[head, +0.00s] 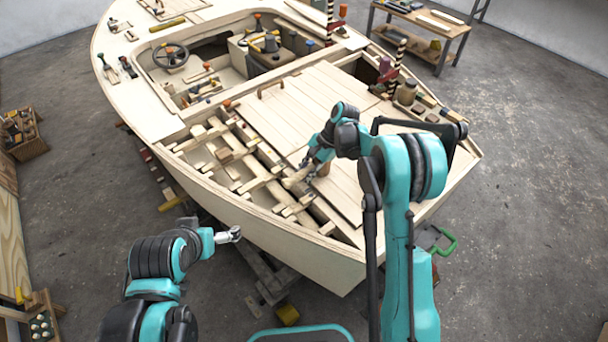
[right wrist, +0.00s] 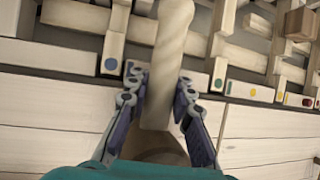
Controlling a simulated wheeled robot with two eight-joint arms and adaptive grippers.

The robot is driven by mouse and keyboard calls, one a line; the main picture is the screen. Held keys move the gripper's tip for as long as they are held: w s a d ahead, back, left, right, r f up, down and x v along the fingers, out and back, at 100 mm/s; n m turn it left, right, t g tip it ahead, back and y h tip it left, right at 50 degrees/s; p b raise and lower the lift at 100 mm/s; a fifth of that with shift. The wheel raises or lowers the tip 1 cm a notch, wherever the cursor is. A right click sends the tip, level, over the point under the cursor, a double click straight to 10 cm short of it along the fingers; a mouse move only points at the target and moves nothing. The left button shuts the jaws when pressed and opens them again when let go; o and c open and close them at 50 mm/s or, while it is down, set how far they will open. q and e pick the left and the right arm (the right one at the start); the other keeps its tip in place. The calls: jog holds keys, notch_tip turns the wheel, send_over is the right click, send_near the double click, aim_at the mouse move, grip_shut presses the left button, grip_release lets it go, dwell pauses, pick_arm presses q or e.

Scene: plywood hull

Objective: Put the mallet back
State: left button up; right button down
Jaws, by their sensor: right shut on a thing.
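My right gripper (head: 308,172) is over the open framed part of the hull, next to the planked deck. In the right wrist view its two fingers (right wrist: 160,105) are shut on the mallet (right wrist: 170,50). The mallet's pale, faintly twisted shaft points away from the palm, and a brown part (right wrist: 162,152) sits close to the palm, partly hidden by my gripper. In the head view the pale end of the mallet (head: 293,181) shows beside the fingers. My left gripper (head: 229,235) hangs outside the hull's near left side, with nothing seen in it; its jaw opening is too small to judge.
The plywood boat hull (head: 240,207) fills the middle. Its open ribs and beams carry small coloured dots. The planked deck (head: 310,105) is mostly clear. A workbench (head: 425,30) stands at the back right, and a wooden crate (head: 22,135) at the left. Floor is free at the right.

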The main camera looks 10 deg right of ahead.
jog(key=c, duration=1.3)
grip_release()
jog(key=shift+o, duration=0.2)
jog(key=v, duration=1.2)
